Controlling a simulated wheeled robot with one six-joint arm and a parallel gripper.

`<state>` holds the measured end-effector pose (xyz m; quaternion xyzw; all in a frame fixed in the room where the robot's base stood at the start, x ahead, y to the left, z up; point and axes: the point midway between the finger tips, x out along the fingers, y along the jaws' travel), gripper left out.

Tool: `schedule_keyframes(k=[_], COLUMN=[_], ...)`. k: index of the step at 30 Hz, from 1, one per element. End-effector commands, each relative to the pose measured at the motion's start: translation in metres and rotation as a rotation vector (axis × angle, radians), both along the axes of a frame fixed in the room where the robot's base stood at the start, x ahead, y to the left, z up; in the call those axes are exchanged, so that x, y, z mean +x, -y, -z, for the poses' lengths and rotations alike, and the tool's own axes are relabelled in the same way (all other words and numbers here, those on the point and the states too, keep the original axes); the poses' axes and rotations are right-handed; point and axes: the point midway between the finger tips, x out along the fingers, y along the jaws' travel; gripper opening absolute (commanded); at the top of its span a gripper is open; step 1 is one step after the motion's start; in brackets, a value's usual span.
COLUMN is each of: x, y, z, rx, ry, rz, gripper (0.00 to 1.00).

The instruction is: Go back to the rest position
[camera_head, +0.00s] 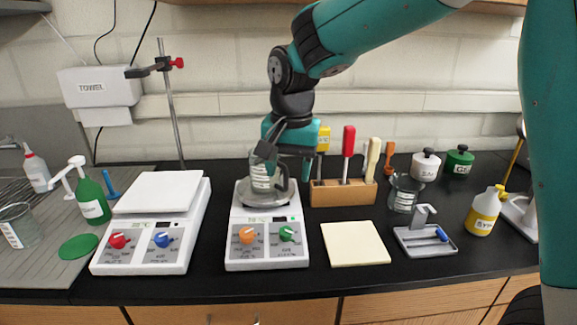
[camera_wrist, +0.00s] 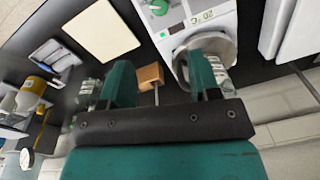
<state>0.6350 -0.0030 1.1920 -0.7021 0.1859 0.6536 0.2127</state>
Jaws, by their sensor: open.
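My gripper (camera_head: 277,160) is over the right-hand white hot plate (camera_head: 267,225) in the head view, pointing down. A glass beaker (camera_head: 263,180) stands on that plate's round top, just below and partly behind my fingers. In the wrist view my two teal fingers (camera_wrist: 160,85) are spread wide apart. The beaker shows in the wrist view beside the right finger (camera_wrist: 222,72), and nothing is seen held between the fingers. Whether a finger touches the beaker cannot be told.
A second white plate device (camera_head: 160,200) stands left, with a clamp stand (camera_head: 172,110) behind. A wooden block (camera_head: 342,193) with upright tools is right of the hot plate.

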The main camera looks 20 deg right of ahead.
Motion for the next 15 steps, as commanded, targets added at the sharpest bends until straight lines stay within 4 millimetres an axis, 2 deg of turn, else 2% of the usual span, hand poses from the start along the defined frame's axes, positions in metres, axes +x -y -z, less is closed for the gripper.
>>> schedule_keyframes(k=[4,15], x=[-0.0009,-0.0008], y=[0.0002,0.0003], z=[-0.0080,-0.0085], rx=[0.000,0.000], ry=[0.000,0.000], rz=[0.000,0.000], gripper=[0.56,0.56])
